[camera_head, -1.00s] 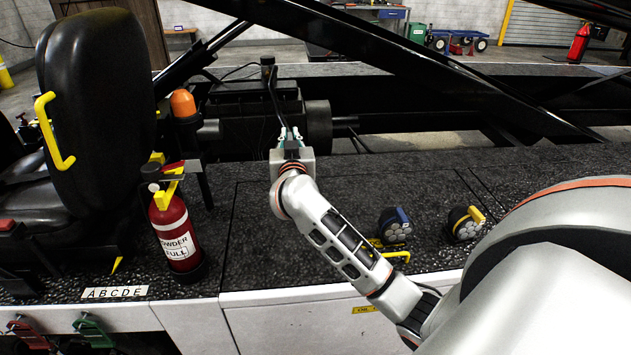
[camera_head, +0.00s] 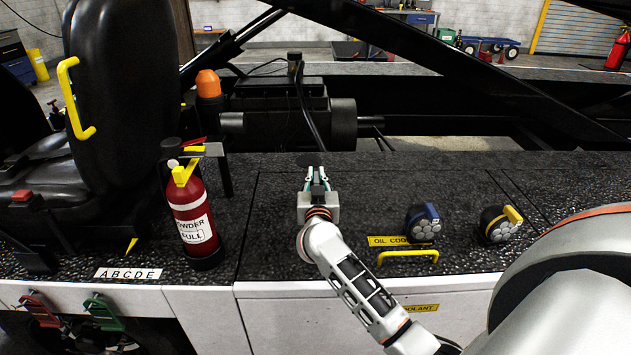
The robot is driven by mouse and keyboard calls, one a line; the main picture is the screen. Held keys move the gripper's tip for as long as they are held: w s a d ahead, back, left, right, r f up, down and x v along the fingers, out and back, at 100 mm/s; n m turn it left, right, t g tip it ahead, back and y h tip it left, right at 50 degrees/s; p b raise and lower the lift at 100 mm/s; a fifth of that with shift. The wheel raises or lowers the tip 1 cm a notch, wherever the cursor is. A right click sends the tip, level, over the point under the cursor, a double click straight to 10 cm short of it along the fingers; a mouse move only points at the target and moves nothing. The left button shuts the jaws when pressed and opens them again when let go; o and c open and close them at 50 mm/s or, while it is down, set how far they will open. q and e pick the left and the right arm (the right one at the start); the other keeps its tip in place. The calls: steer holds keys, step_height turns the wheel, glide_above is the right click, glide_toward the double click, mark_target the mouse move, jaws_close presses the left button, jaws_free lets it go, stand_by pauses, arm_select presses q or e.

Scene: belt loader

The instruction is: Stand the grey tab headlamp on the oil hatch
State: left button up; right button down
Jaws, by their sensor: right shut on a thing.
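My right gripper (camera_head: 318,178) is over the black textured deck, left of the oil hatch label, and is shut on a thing. A dark rounded shape (camera_head: 311,159) shows just beyond its fingertips; it may be the grey tab headlamp, but no grey tab can be made out. The oil hatch carries a yellow label reading "OIL COO..." (camera_head: 388,241), partly covered, and a yellow handle (camera_head: 408,254). A blue tab headlamp (camera_head: 423,222) and a yellow tab headlamp (camera_head: 500,224) stand to the right of the gripper. My left gripper is not in view.
A red fire extinguisher (camera_head: 195,215) stands left of the gripper, beside a black seat (camera_head: 125,90). An orange beacon (camera_head: 208,84) and black machinery (camera_head: 290,112) are behind. Black beams cross above. The deck between extinguisher and gripper is clear.

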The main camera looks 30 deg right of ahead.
steer(key=shift+f, duration=0.15)
steer(key=c, duration=2.1)
jaws_free()
steer(key=shift+f, duration=0.1)
steer(key=shift+s+a, duration=0.15)
steer(key=shift+s, duration=0.15)
steer(key=p+v, duration=0.2)
steer(key=v, duration=0.9)
steer(key=shift+s+a, duration=0.15)
steer(key=shift+a, duration=0.05)
steer(key=shift+s, duration=0.1)
